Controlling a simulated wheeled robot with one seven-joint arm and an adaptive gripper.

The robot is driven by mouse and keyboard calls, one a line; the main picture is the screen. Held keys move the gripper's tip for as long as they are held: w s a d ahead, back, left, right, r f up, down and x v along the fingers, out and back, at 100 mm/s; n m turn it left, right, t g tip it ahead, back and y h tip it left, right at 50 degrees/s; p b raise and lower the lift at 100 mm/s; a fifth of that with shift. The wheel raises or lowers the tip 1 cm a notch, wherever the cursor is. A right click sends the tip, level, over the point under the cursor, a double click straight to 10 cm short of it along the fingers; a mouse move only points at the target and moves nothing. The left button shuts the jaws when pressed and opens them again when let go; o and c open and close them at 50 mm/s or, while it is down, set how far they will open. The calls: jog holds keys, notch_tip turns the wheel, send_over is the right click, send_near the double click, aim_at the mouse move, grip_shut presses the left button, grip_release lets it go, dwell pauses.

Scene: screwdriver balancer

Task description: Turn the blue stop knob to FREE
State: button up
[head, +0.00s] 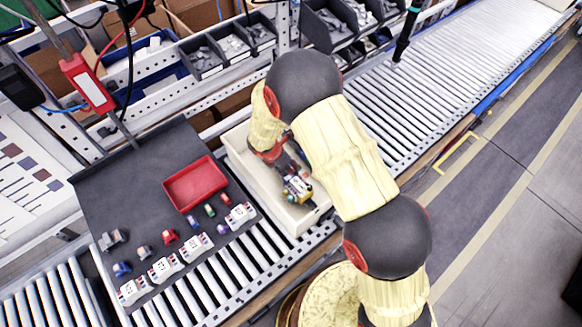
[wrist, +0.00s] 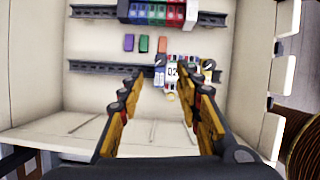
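I cannot make out a blue stop knob or a FREE marking in either view. A dark tool, perhaps the hanging screwdriver (head: 406,36), shows at the top of the head view over the roller conveyor. My gripper (wrist: 160,72) is open, its two orange and black fingers apart, and reaches into a cream box (wrist: 258,70). A cluster of small modules, one marked 02 (wrist: 173,72), shows at the right fingertip on a dark rail; I cannot tell whether it touches. In the head view my arm covers part of the box (head: 238,147).
A dark tray (head: 110,180) with a red bin (head: 195,184) and several small parts lies left of the box. A red device (head: 88,84) hangs at upper left. Parts bins (head: 228,42) stand behind. Roller conveyor (head: 455,75) runs to the upper right; floor is clear at right.

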jog(key=shift+v, duration=1.45)
jog(key=s+d+r+m+t+y+b, duration=0.1)
jog(key=s+d+r+m+b, duration=0.4)
jog(key=s+m, duration=0.3)
jog(key=s+d+r+m+y+b, duration=0.1)
jog(key=s+d+r+m+b, duration=0.4)
jog(key=s+r+m+b, duration=0.3)
jog(key=s+d+r+m+t+y+b, duration=0.1)
jog(key=s+d+r+m+b, duration=0.5)
jog(key=s+m, duration=0.4)
jog(key=shift+s+r+t, duration=0.3)
jog(key=shift+s+r, duration=0.25)
jog(key=shift+r, duration=0.15)
